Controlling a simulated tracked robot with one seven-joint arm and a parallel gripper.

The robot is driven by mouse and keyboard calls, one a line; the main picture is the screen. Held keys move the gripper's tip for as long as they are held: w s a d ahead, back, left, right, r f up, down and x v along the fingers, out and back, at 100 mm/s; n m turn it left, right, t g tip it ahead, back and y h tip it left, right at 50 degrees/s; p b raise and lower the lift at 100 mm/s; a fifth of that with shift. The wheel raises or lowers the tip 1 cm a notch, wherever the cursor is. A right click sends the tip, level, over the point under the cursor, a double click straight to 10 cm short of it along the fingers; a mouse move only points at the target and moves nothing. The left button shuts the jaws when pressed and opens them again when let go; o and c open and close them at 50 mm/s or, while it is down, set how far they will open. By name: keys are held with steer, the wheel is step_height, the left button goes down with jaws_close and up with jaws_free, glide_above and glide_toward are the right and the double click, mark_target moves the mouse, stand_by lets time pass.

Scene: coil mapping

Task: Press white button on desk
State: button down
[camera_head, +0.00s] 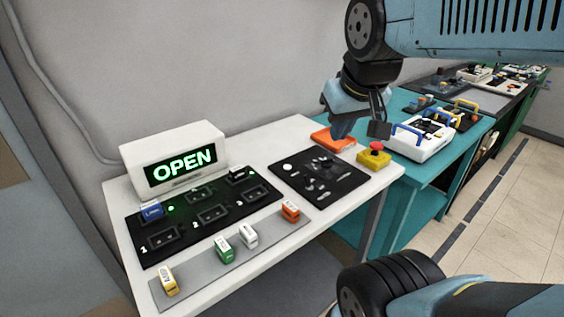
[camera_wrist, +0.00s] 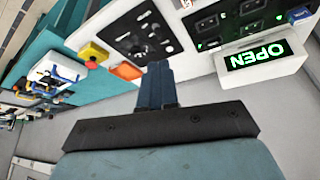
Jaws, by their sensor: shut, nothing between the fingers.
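A small round white button (camera_head: 288,167) sits near the back left corner of a black panel (camera_head: 348,190) on the white desk (camera_head: 262,147). It seems to show as a pale spot in the wrist view (camera_wrist: 170,48), just past the fingertips. My gripper (camera_head: 339,136) is shut and empty, pointing down above the back right part of the desk, to the right of the button and apart from it. In the wrist view, the closed blue fingers (camera_wrist: 158,68) hide part of the panel's edge.
A lit OPEN sign box (camera_head: 173,158) stands at the left back, behind a black slotted board (camera_head: 203,212). Several small coloured blocks lie along the front.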

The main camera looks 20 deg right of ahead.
steer(key=w+d+f+n+g+h, duration=0.1)
steer(key=w+f+n+h, duration=0.15)
steer(key=w, duration=0.45)
steer(key=w+d+f+n+g+h, duration=0.1)
steer(key=w+f+n+h, duration=0.2)
steer(key=w, duration=0.5)
steer(key=n+t+h, duration=0.1)
steer(key=n+h, duration=0.1)
steer(key=n, duration=0.7)
glide_above(286, 168)
step_height(286, 168, down, 11)
steer(key=shift+w+a, duration=0.1)
steer(key=shift+f, duration=4.3)
steer(key=shift+f, duration=0.1)
steer(key=shift+f, duration=0.25)
